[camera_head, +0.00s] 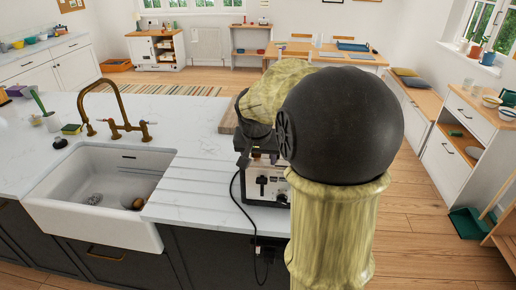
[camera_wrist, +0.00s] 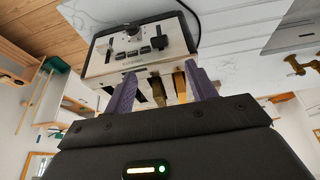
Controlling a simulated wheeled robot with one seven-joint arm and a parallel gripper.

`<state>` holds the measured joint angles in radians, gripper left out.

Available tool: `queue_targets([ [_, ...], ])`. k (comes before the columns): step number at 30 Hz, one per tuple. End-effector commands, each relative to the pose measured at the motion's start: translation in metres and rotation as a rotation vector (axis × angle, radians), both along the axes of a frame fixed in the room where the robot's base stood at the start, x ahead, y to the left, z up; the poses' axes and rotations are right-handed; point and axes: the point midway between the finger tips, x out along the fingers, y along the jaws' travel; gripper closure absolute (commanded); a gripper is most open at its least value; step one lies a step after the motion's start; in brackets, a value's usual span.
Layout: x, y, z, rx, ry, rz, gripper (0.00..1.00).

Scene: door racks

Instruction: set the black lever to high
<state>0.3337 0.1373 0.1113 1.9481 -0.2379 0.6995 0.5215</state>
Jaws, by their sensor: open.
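A silver and black toaster (camera_head: 265,186) stands on the white counter near its front edge, partly hidden by my arm. Its front carries small black controls. The black lever (camera_head: 262,181) appears to be the one standing out from the front; in the wrist view it seems to be the dark piece (camera_wrist: 132,29) near the far edge of the face. My gripper (camera_wrist: 160,70) is open, with two purple fingers apart over the toaster's top. Dark slots and brownish strips show between the fingers. The fingers are apart from the lever.
A black cord (camera_head: 239,215) hangs from the toaster down the counter's front. A white sink (camera_head: 90,205) with a brass tap (camera_head: 118,128) lies to the left. A wooden board (camera_head: 228,120) lies behind the toaster. Counter between sink and toaster is clear.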

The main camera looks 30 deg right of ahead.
Motion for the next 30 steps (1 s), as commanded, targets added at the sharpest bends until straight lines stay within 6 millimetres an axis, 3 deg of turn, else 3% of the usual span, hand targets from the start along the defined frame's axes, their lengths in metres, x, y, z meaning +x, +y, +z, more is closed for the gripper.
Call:
queue_targets([
  [6,-0.012,0.008,0.036,-0.001,-0.003,-0.001,0.44],
  [10,-0.015,0.010,0.045,0.000,-0.001,-0.001,0.44],
  [26,-0.016,0.011,0.046,0.000,0.001,0.001,0.44],
  [30,-0.021,0.021,0.033,0.005,0.016,0.044,0.44],
])
